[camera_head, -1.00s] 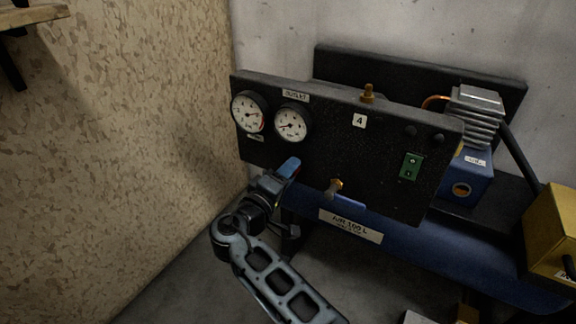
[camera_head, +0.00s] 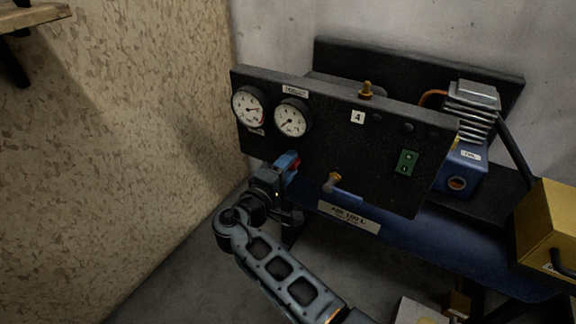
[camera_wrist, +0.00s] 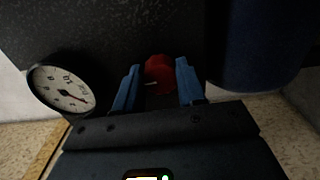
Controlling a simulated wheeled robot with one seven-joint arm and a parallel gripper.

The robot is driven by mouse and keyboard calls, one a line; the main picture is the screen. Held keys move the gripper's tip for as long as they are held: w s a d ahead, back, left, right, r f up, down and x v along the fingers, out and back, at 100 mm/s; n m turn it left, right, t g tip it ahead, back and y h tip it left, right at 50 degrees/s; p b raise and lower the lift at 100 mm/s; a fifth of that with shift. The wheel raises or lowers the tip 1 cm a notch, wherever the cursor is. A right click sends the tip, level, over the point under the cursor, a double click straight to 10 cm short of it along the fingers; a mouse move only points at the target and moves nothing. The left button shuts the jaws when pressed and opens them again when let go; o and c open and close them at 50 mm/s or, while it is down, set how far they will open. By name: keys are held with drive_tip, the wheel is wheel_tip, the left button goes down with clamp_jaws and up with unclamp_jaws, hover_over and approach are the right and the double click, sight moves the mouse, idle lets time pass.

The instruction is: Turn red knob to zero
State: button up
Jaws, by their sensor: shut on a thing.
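The red knob (camera_wrist: 159,72) sits on the black panel (camera_head: 330,150) and shows between the two blue fingers in the wrist view. A pale pointer line shows on its face. My gripper (camera_wrist: 158,84) is shut on the knob, one finger on each side. In the head view my gripper (camera_head: 291,166) is at the lower left of the panel, below the gauges, and only a bit of red shows there. The left gauge (camera_head: 249,106) and right gauge (camera_head: 291,118) have white faces with needles; their readings are too small to tell. One gauge (camera_wrist: 62,90) also shows in the wrist view.
A brass valve with a blue lever (camera_head: 341,188) sticks out right of my gripper. A green switch (camera_head: 406,163) is further right. The blue tank (camera_head: 420,250) lies below the panel. A chipboard wall (camera_head: 120,150) stands close on the left; a yellow box (camera_head: 550,230) is far right.

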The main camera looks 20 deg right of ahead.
drive_tip(key=shift+f, duration=0.1)
drive_tip(key=o, duration=1.1)
drive_tip(key=shift+c, duration=0.2)
drive_tip(key=v, duration=0.8)
drive_tip(key=shift+p, duration=0.4)
